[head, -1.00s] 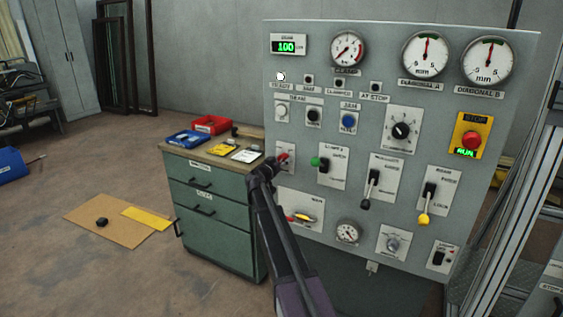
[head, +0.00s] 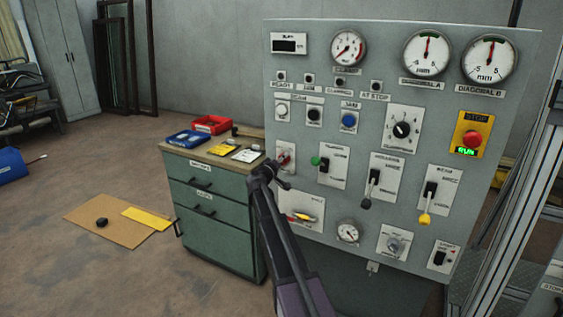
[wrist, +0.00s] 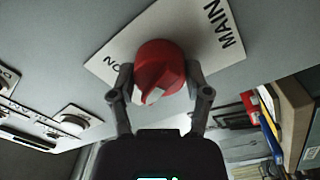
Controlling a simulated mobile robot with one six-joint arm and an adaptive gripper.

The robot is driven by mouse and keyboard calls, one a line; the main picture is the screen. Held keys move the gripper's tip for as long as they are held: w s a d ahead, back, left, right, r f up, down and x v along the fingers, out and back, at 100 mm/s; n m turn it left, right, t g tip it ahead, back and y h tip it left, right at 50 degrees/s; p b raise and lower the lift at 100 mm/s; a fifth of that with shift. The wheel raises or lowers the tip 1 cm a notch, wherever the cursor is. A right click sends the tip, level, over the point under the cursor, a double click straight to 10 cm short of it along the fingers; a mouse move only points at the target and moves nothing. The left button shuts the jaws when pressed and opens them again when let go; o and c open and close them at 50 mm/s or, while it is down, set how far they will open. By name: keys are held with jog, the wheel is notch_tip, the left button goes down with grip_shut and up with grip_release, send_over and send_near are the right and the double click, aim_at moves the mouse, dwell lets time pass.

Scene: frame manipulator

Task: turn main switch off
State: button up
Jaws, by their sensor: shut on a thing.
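The main switch is a red rotary knob (wrist: 160,72) with a white pointer mark, on a white plate (wrist: 215,35) lettered MAIN. In the wrist view its pointer faces down and left. My gripper (wrist: 160,90) is shut on the knob, with one finger on each side. In the head view the red knob (head: 285,158) is at the panel's left edge, with my gripper (head: 275,178) in front of and below it. The end of my arm partly covers the plate there.
The grey panel (head: 380,75) carries gauges, buttons and levers. Its digital display (head: 289,44) is dark. A red stop button (head: 472,139) sits on a yellow plate.

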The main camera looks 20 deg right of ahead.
jog(key=shift+d+n, duration=0.15)
jog(key=shift+n, duration=0.75)
jog(key=o, duration=1.2)
